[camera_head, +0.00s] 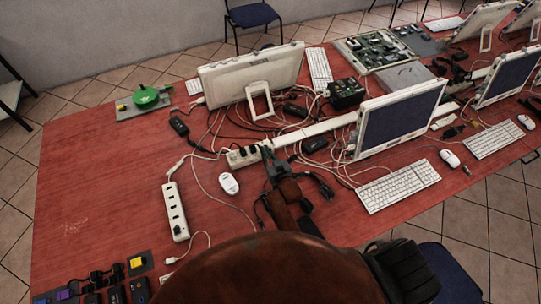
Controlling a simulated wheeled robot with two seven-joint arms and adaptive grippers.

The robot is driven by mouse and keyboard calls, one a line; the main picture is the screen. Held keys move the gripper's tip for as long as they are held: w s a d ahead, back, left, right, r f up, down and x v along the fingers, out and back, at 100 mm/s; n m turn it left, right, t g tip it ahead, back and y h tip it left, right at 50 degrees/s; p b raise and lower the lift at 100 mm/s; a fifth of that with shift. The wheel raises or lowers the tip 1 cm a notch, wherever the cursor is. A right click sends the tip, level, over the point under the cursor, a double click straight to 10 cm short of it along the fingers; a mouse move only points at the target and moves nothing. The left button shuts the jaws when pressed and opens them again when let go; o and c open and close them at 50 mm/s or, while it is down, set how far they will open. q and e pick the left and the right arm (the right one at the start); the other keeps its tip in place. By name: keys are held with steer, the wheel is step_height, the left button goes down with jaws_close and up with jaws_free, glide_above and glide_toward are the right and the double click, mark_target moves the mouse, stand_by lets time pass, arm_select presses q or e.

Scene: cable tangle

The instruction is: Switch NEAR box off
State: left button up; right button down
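A white power strip (175,211) with dark sockets lies lengthwise on the left part of the red table. A second white strip or socket box (243,156) lies farther back, near the table's middle, among cables. I cannot tell which one is the NEAR box, and no switch position is readable. My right gripper (268,158) is dark grey and reaches from the bottom to the right end of the second strip. Its fingertips are small and overlap the strip and cables, so contact and opening are unclear. My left gripper is not in view.
A white mouse (229,184) lies between the strips. Loose cables tangle around the monitors (398,118) and a keyboard (398,187). A green round object (146,95) sits on a grey plate at the back left. Small dark devices crowd the front left corner. The table's left side is clear.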

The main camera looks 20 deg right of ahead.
steer(key=v, duration=1.1)
steer(key=shift+s+r, duration=0.15)
steer(key=shift+s, duration=0.25)
steer(key=shift+d, duration=0.1)
